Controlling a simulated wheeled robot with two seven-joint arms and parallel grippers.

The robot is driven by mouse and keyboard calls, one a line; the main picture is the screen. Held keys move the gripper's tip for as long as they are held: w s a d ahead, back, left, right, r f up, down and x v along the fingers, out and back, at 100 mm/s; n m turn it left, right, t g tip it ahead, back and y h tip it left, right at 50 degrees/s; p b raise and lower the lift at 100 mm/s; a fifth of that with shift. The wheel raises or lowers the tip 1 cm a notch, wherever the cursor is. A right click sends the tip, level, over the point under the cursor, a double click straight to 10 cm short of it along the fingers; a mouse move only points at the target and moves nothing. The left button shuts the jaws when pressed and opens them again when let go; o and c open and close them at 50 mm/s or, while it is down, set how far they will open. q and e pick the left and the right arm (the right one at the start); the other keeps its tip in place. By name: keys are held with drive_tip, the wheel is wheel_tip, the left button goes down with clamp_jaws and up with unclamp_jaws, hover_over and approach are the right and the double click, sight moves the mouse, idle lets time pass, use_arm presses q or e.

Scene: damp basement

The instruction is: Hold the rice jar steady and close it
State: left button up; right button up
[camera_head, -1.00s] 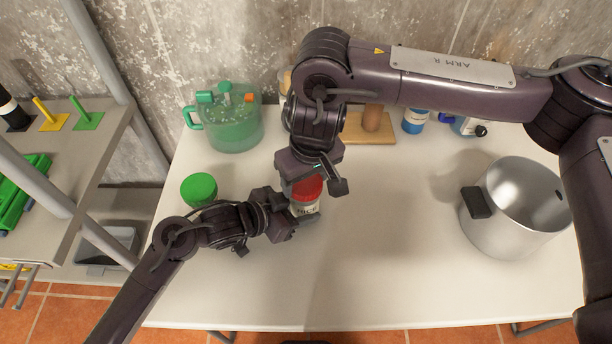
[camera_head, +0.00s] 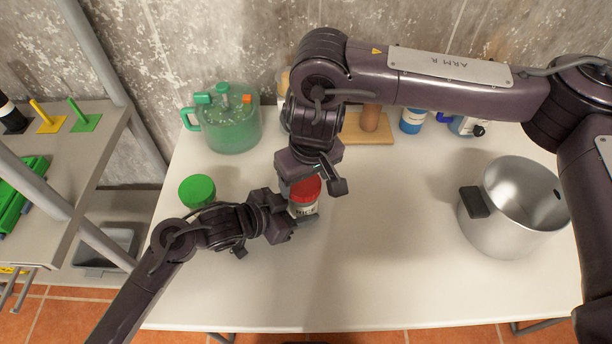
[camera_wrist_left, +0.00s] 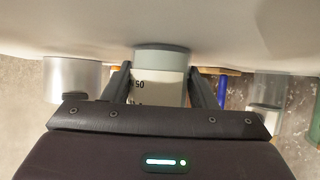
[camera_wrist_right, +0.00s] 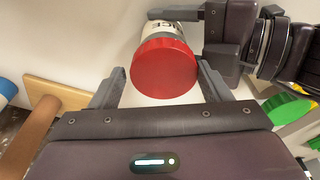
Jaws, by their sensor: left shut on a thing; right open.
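The rice jar (camera_head: 303,210) stands on the white table with its red lid (camera_head: 306,188) on top. Its label shows part of the word RICE. My left gripper (camera_head: 296,222) is shut on the jar's body from the left; the left wrist view shows the jar (camera_wrist_left: 160,82) between its two fingers. My right gripper (camera_head: 322,178) is above the jar, pointing down. In the right wrist view its open fingers stand either side of the red lid (camera_wrist_right: 164,68), with gaps showing. Whether the lid is seated fully cannot be told.
A green lid or jar (camera_head: 197,190) stands left of the jar, close to my left arm. A green jug (camera_head: 230,122) stands behind, with a wooden board (camera_head: 368,133) and blue bottle (camera_head: 413,121) at the back. A steel pot (camera_head: 512,212) is at right. The front middle table is clear.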

use_arm(q)
drive_tip(key=shift+w+d+r, duration=0.15)
drive_tip(key=shift+d+r, duration=0.2)
drive_tip(key=shift+r, duration=0.35)
use_arm(e)
drive_tip(key=shift+s+a+f, duration=0.25)
drive_tip(key=shift+s+f, duration=0.05)
drive_tip(key=shift+s, duration=0.15)
drive_tip(key=shift+r, duration=0.3)
use_arm(q)
drive_tip(key=shift+a+f, duration=0.2)
drive_tip(key=shift+f, duration=0.15)
use_arm(e)
wheel_tip(320, 180, up, 12)
drive_tip(key=d, duration=0.1)
drive_tip(key=shift+s+d, duration=0.15)
drive_tip(key=shift+s, duration=0.25)
drive_tip(key=shift+f, duration=0.1)
use_arm(q)
drive_tip(key=o, duration=1.3)
drive_tip(key=shift+c, duration=0.2)
drive_tip(key=v, duration=1.2)
drive_tip(key=shift+f, duration=0.1)
